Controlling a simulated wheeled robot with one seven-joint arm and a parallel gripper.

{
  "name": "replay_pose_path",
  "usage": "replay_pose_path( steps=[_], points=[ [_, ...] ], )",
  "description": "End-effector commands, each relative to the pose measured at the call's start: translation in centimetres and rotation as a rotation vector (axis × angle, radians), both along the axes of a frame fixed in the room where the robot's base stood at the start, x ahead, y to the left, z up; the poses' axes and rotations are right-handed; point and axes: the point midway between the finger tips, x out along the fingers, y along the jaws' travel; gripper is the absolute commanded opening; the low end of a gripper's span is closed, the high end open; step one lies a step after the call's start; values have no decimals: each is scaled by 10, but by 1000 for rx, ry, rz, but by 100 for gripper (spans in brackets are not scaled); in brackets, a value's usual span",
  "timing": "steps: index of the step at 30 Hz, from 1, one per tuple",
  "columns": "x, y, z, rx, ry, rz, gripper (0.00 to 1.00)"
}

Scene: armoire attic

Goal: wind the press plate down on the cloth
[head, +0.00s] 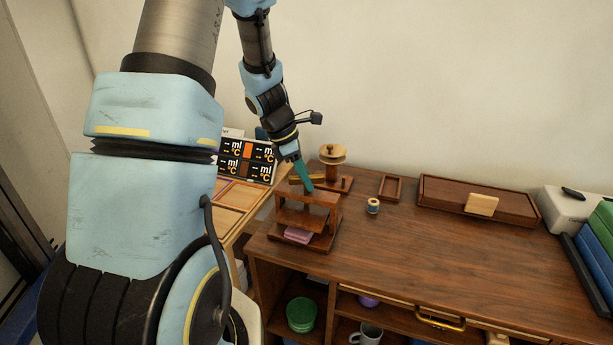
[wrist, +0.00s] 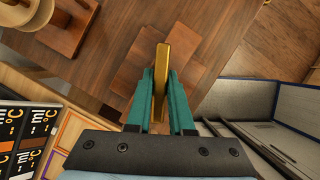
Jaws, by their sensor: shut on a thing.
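The wooden press (head: 322,199) stands at the left end of the desk. Its press plate (head: 296,217) sits below the top beam, over a folded pink cloth (head: 298,236) on the base. I cannot tell whether plate and cloth touch. My gripper (head: 307,187) reaches down to the top of the press. In the wrist view, the teal fingers of my gripper (wrist: 160,88) are shut on a brass handle (wrist: 161,65), one on each side of it. The handle (head: 297,180) is partly hidden by the fingers in the head view. The cloth is not visible in the wrist view.
A wooden spool stand (head: 332,154) is close behind the press. A blue thread spool (head: 373,205), a small wooden frame (head: 390,187) and a long wooden box (head: 475,201) lie to the right. The front middle of the desk (head: 420,260) is clear.

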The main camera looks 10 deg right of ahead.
Motion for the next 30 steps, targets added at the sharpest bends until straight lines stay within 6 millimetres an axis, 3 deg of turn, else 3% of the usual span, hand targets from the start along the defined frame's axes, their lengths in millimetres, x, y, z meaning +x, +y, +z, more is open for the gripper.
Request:
replay_pose_path(
  steps=[30],
  points=[
    [0,-1,1,0,0,-968,0]
  ],
)
